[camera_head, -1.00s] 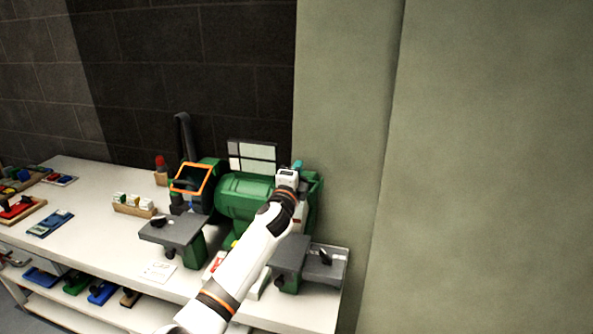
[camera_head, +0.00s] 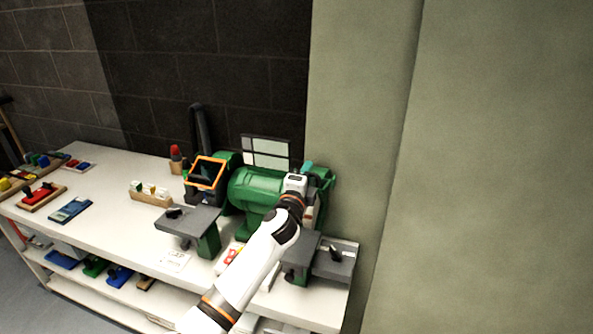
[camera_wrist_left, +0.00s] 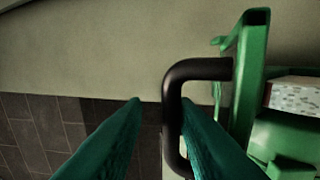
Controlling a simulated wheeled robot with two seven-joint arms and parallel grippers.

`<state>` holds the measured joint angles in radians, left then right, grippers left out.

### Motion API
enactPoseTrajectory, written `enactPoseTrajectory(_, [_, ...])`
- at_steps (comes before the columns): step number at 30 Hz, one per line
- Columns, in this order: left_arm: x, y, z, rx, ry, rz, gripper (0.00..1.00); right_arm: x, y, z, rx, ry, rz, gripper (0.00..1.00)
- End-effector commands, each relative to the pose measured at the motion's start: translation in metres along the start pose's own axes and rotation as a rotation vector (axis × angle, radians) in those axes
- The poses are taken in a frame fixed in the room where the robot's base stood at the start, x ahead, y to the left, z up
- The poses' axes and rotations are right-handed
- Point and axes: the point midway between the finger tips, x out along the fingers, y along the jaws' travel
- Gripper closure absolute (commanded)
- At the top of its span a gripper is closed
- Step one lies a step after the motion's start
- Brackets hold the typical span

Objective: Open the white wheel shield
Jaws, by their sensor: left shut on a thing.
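The green bench grinder (camera_head: 255,190) stands on the white bench against the wall. At its right end is a green shield frame (camera_head: 329,178), mostly hidden behind my left arm. In the left wrist view, the green shield (camera_wrist_left: 246,85) stands on edge at the right, with a black bent handle (camera_wrist_left: 200,69). A pale speckled wheel (camera_wrist_left: 295,95) shows behind it. My left gripper (camera_head: 307,167), with teal fingers, is at the shield. In the wrist view its fingers (camera_wrist_left: 160,103) are on either side of the handle, shut on it. My right gripper is not in view.
An orange-framed shield (camera_head: 207,172) is on the grinder's left side. Grey tool rests (camera_head: 188,220) stand in front, with a grey tray (camera_head: 335,262) at right. The wall is close behind and right. Small holders and trays stand on the left bench.

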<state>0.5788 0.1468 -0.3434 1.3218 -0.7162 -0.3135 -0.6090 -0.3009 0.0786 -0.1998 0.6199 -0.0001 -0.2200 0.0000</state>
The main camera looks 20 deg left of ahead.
Motion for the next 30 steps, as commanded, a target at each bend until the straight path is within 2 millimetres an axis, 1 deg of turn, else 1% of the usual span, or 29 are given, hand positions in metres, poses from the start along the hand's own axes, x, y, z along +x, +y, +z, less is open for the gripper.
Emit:
enactPoseTrajectory(1, [-0.003, 0.012, 0.000, 0.001, -0.002, 0.012, 0.81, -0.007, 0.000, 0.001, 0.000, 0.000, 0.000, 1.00])
enactPoseTrajectory(3, [-0.007, 0.015, 0.000, 0.001, -0.002, 0.013, 0.81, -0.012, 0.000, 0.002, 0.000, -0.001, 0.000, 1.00])
enactPoseTrajectory(14, [-0.028, 0.027, -0.001, 0.001, -0.003, 0.013, 0.81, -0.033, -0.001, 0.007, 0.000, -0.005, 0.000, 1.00])
enactPoseTrajectory(21, [-0.043, 0.033, -0.001, 0.000, -0.002, 0.008, 0.81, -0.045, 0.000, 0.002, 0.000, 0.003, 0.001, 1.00])
enactPoseTrajectory(30, [-0.062, 0.042, -0.001, 0.000, -0.001, 0.007, 0.81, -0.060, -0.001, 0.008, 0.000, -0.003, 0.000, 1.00])
